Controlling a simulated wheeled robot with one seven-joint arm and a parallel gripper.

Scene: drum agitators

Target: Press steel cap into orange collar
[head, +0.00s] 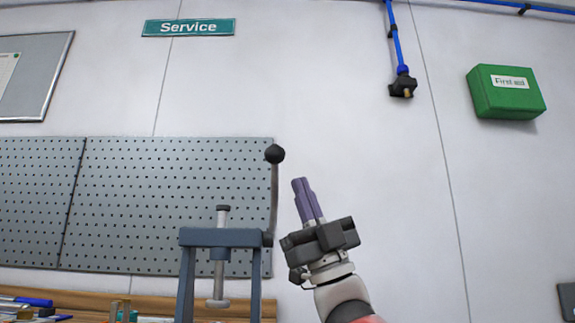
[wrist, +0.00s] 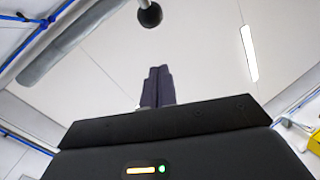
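A blue-grey arbor press frame (head: 222,238) stands at the lower middle of the head view, with a vertical steel ram (head: 219,285) through its crossbar. Its lever rises upright on the right side and ends in a black ball knob (head: 275,153). The knob also shows at the top of the wrist view (wrist: 150,15). My gripper (head: 303,184) points up, right of the lever and apart from it. Its purple fingers are together with nothing seen between them; they also show in the wrist view (wrist: 158,72). The steel cap and orange collar are not visible in either view.
A wooden bench (head: 150,302) with pens and small tools runs along the lower left. A grey pegboard (head: 165,195) hangs behind the press. A blue air line (head: 394,40) and a green first aid box (head: 507,92) are on the wall. Space around my gripper looks clear.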

